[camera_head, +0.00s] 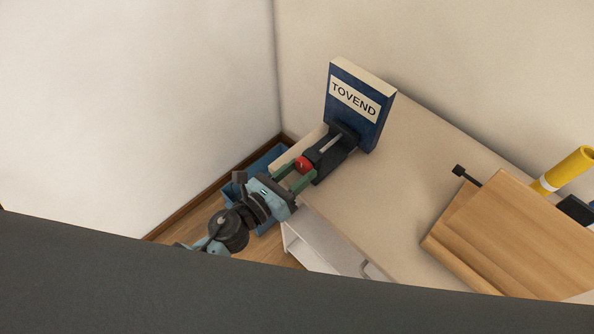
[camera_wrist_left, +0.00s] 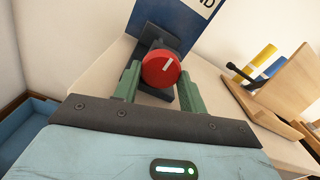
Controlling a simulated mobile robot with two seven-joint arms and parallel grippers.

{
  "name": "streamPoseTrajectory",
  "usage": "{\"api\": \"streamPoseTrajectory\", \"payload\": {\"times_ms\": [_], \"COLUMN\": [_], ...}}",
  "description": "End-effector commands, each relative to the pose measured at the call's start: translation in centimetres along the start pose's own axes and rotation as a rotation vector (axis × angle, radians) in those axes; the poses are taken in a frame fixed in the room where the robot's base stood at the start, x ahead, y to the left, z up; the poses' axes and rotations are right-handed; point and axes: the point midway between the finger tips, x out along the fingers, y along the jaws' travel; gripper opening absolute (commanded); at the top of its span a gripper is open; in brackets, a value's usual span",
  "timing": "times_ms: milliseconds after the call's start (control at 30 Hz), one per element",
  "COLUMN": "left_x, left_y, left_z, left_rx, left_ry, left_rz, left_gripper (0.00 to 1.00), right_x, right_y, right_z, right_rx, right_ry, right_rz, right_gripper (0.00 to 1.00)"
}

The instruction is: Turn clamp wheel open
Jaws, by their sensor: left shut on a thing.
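The clamp wheel is a red round knob (camera_wrist_left: 161,68) with a white mark, on the near end of a dark clamp (camera_head: 334,153). It also shows in the head view (camera_head: 304,164). The clamp lies on the table and meets a blue block labelled TOVEND (camera_head: 356,100), which stands upright. My left gripper (camera_head: 297,174) reaches in from the left over the table edge. Its green fingers sit on either side of the red wheel and are shut on it. They also show in the left wrist view (camera_wrist_left: 158,82). The right gripper is not in view.
A beige table (camera_head: 400,180) carries a wooden holder (camera_head: 510,235) at the right, with a yellow cylinder (camera_head: 568,168) and a black-knobbed rod (camera_head: 465,174) by it. A blue bin (camera_wrist_left: 30,130) stands on the floor at left. The table between clamp and holder is clear.

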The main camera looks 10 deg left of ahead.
Motion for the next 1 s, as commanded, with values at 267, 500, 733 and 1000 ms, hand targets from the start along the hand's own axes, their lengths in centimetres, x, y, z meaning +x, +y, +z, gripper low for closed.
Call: {"api": "streamPoseTrajectory", "payload": {"times_ms": [267,500,733,1000], "left_x": [0.0,0.0,-1.9,-6.1], "left_y": [0.0,0.0,0.0,0.0], "left_z": [0.0,0.0,-0.2,-0.3], "left_rx": [0.002,0.003,0.002,0.002], "left_ry": [0.000,0.000,0.003,0.004], "left_rz": [0.000,0.000,0.001,0.001], "left_gripper": [0.63,0.63,0.63,0.63], "right_x": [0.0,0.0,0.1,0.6], "right_y": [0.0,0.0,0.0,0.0], "right_z": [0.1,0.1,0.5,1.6], "right_rx": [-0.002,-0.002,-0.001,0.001], "right_ry": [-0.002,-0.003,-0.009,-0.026], "right_rz": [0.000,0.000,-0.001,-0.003], "right_gripper": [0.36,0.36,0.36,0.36]}}
